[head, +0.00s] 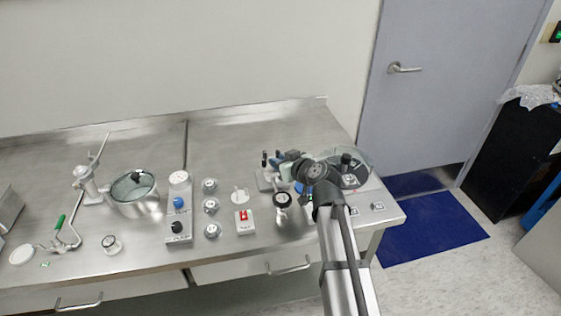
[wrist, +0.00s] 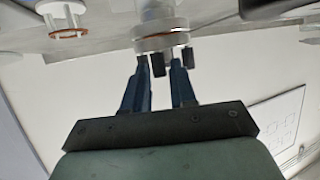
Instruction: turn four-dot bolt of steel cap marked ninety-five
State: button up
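In the wrist view, a round steel cap (wrist: 160,42) with a stepped rim sits just past my fingertips. Short dark bolts project from its face, one (wrist: 158,66) in the gap between my fingers and one (wrist: 188,57) right of the right finger. My gripper (wrist: 159,64) has two blue fingers standing apart; I cannot tell whether they touch the bolt. In the head view, my gripper (head: 274,162) reaches left beside a small grey fixture (head: 265,181) at the back of the right bench. The dot marks and the number ninety-five are not readable.
The steel bench (head: 135,263) runs along the wall. A pot (head: 147,205), a control box (head: 180,229), several round steel fittings (head: 211,206) and a red-switch box (head: 245,227) stand left of my arm. A clear round vessel (head: 358,160) is close on the right.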

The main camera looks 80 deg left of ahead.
jog(key=v, duration=1.3)
jog(key=shift+d+r, duration=0.15)
jog(key=shift+d, duration=0.25)
jog(key=shift+w, duration=0.1)
